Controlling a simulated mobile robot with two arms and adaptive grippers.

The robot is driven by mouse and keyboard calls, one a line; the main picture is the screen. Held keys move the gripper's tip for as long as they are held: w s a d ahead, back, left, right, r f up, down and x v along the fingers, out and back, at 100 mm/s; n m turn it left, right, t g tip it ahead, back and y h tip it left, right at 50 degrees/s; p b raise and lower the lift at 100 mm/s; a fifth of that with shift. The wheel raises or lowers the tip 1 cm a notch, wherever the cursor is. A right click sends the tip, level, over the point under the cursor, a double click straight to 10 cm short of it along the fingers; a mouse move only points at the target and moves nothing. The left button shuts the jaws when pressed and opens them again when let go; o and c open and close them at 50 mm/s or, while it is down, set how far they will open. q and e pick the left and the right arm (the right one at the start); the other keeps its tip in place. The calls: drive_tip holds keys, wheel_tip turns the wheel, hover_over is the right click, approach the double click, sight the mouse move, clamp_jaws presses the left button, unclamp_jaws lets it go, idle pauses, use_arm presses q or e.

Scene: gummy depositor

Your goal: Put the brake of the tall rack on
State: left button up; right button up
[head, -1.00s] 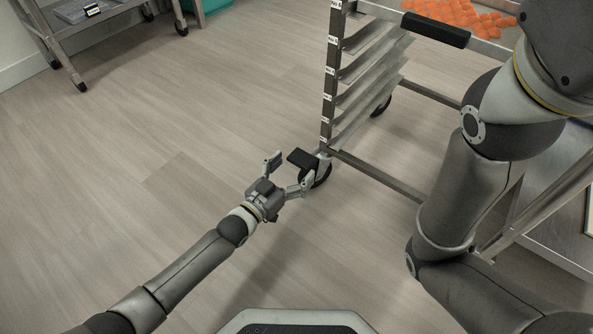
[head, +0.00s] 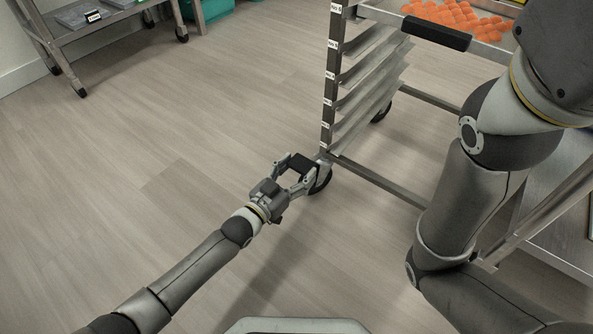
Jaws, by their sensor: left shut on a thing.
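The tall rack (head: 328,95) stands at the upper right, with several angled runners on its side. Its near caster (head: 321,180) is a dark wheel on the floor below the corner post. A black brake pedal (head: 303,166) sticks out from this caster to the left. My left gripper (head: 297,172) is at the pedal, its fingers closed on it from either side. The exact contact is small and partly hidden by the fingers. My right arm fills the right of the view, and its gripper is out of the picture.
A black handle (head: 436,32) crosses the rack's upper part, with a tray of orange gummies (head: 455,14) behind it. A steel table (head: 553,232) is at the right. A wheeled cart (head: 95,22) and a teal bin (head: 216,10) stand far left. The floor between is clear.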

use_arm(q)
drive_tip(key=shift+s+a+f, duration=0.1)
drive_tip(key=shift+s+f, duration=0.05)
drive_tip(key=shift+f, duration=0.45)
drive_tip(key=shift+s+f, duration=0.15)
drive_tip(key=shift+f, duration=0.15)
wheel_tip(320, 180, down, 4)
drive_tip(key=shift+s+a+r+b, duration=0.1)
drive_tip(key=shift+r+b, duration=0.15)
drive_tip(key=shift+b, duration=0.1)
drive_tip(key=o, duration=1.2)
drive_tip(key=shift+f, duration=0.1)
drive_tip(key=shift+o, duration=1.3)
drive_tip(key=shift+d, duration=0.2)
drive_tip(key=shift+w+r, duration=0.2)
drive_tip(key=shift+r, duration=0.05)
